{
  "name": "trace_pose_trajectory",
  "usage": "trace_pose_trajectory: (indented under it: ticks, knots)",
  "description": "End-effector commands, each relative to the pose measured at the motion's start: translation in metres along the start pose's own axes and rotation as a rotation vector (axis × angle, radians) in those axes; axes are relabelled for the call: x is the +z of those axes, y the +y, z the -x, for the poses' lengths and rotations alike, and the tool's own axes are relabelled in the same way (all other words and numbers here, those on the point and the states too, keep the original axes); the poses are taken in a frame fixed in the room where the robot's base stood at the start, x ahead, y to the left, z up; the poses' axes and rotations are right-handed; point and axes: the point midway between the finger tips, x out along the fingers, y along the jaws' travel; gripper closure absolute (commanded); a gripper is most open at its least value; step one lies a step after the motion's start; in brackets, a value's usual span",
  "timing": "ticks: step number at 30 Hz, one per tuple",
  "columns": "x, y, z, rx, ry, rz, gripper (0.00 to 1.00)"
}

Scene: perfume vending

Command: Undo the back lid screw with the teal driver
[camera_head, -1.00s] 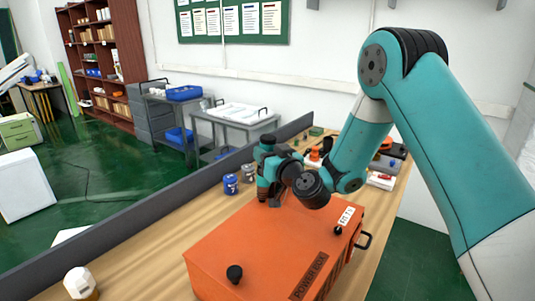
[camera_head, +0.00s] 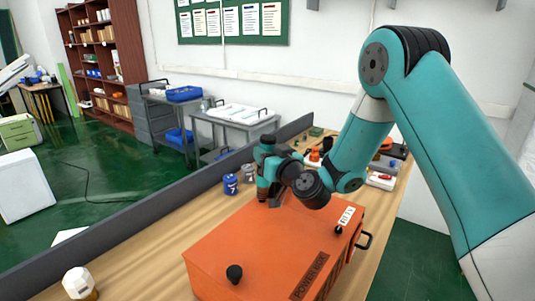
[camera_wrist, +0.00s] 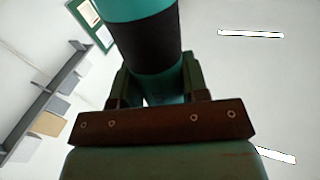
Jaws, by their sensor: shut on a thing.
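The teal driver (camera_head: 265,149) stands upright, nose down, at the far-left part of the orange box's lid (camera_head: 270,237). My gripper (camera_head: 268,181) is shut on the driver's body and reaches it from the right. In the wrist view the driver's teal and black body (camera_wrist: 147,45) sits between my fingers. The driver's dark tip meets or nearly meets the lid. The back lid screw is hidden under it, and I cannot tell whether the tip is seated on it. Black knob-like screws stand at the lid's near left (camera_head: 234,273) and right side (camera_head: 338,230).
Blue (camera_head: 231,184) and grey (camera_head: 249,173) containers stand left of the driver. A white-capped bottle (camera_head: 79,282) is at the near left. Orange and white items lie beyond the box. A grey rail (camera_head: 130,218) edges the table's left side.

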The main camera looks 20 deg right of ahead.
Motion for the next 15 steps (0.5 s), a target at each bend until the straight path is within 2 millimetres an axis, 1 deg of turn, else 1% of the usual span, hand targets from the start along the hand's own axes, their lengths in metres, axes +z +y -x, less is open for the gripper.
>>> trace_pose_trajectory:
  ticks: [15]
  knots:
    - [0.0051,0.0004,0.0001,0.000,0.003,0.000,0.97]
